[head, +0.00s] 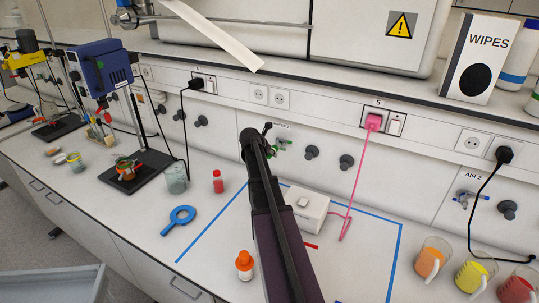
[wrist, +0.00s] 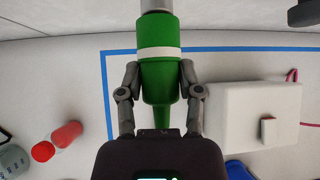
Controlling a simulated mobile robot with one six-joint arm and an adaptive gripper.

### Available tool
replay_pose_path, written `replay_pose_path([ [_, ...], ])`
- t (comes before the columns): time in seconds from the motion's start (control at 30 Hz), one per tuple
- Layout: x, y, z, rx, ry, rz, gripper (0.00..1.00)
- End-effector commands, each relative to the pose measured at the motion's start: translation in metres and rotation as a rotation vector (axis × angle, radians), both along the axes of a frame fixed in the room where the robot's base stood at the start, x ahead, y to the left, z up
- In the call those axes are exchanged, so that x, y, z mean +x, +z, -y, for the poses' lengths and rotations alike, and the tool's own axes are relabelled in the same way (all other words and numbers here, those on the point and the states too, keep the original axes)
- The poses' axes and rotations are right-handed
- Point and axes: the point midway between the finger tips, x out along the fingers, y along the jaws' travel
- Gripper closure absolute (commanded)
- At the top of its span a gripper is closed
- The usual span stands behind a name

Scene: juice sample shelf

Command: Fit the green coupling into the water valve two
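The green coupling (wrist: 160,70), with a white band and a narrow tapered end, is between the two fingers of my gripper (wrist: 161,74) in the wrist view. The fingers touch both its sides. Its far end meets a grey cylinder (wrist: 157,6) at the top edge; I cannot tell whether it is seated there. In the head view my gripper (head: 257,135) is at the back wall, by a partly hidden label. A small green and metal fitting (head: 282,144), apparently the water valve, shows just right of it. The coupling is mostly hidden by my arm there.
A white box (head: 306,207) stands right of my arm inside a blue tape outline, with a pink cable (head: 356,190) beside it. Dark wall knobs (head: 312,152) are to the right.

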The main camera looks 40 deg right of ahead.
Motion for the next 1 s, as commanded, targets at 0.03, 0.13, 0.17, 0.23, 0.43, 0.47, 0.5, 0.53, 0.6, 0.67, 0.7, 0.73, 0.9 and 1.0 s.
replay_pose_path([
  [0.03,0.002,0.001,0.003,-0.006,0.001,0.002,0.34],
  [0.13,0.002,0.001,0.003,-0.005,0.001,0.002,0.18],
  [0.17,0.002,0.001,0.003,-0.004,0.0,0.002,0.18],
  [0.23,0.001,0.001,0.002,-0.004,0.0,0.002,0.18],
  [0.43,0.001,0.001,0.001,-0.002,0.0,0.001,0.18],
  [0.47,0.001,0.0,0.001,-0.002,0.0,0.001,0.18],
  [0.5,0.001,0.0,0.001,-0.002,0.0,0.001,0.18],
  [0.53,0.0,0.0,0.001,-0.002,0.0,0.001,0.18],
  [0.6,0.0,0.0,-0.001,-0.002,0.0,0.001,0.18],
  [0.67,-0.001,0.0,-0.003,-0.001,0.0,0.0,0.18],
  [0.7,-0.002,0.0,-0.005,-0.001,0.0,0.0,0.18],
  [0.73,-0.003,0.0,-0.006,-0.001,0.0,0.0,0.18],
  [0.9,-0.008,0.0,-0.017,-0.001,-0.001,0.0,0.18],
  [1.0,-0.012,0.0,-0.026,-0.001,-0.001,0.0,0.18],
])
